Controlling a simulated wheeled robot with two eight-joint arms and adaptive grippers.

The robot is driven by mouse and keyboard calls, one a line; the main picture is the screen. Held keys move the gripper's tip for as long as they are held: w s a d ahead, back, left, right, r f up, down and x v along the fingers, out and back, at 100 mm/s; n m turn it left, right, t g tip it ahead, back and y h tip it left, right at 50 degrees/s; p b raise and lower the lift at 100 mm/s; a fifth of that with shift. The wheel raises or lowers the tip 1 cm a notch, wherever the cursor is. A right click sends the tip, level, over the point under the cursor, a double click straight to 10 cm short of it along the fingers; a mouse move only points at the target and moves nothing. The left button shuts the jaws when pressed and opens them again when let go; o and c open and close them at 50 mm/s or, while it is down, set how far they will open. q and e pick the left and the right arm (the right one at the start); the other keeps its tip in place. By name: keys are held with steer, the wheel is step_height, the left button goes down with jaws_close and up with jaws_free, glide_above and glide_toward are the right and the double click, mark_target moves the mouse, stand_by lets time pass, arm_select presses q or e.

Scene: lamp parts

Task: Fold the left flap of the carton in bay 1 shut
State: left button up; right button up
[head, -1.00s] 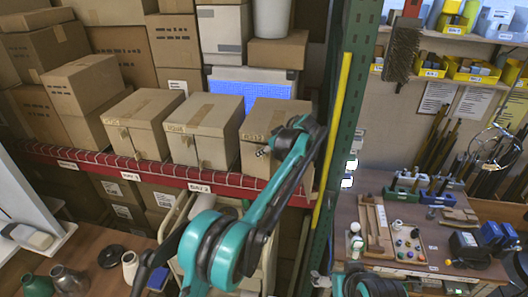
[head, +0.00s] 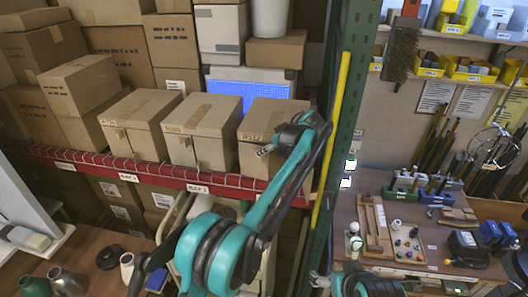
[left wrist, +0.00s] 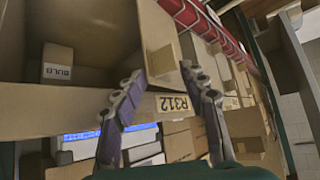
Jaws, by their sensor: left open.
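In the head view, three cartons stand in a row on the red-edged shelf; a BAY 1 tag (head: 129,177) and a BAY 2 tag (head: 197,188) are on its edge. My left gripper (head: 264,151) is at the front of the rightmost carton (head: 272,118). In the left wrist view, my left gripper (left wrist: 165,108) is open, with a cardboard flap marked R312 (left wrist: 174,103) between its fingers; contact cannot be told. An open carton (left wrist: 48,112) shows its inside with a small BULB box (left wrist: 57,66). Another cardboard panel (left wrist: 158,42) stands beside the opening.
A green rack post (head: 343,130) with a yellow strip stands right of the cartons, close to my left arm. More boxes (head: 80,85) are stacked at the left and behind. A workbench (head: 410,215) with tools and small parts is at the right.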

arm_select(q)
steer(key=v, duration=0.5)
steer(key=shift+s+d, duration=0.1)
steer(key=shift+s, duration=0.05)
arm_select(e)
steer(key=shift+s, duration=0.15)
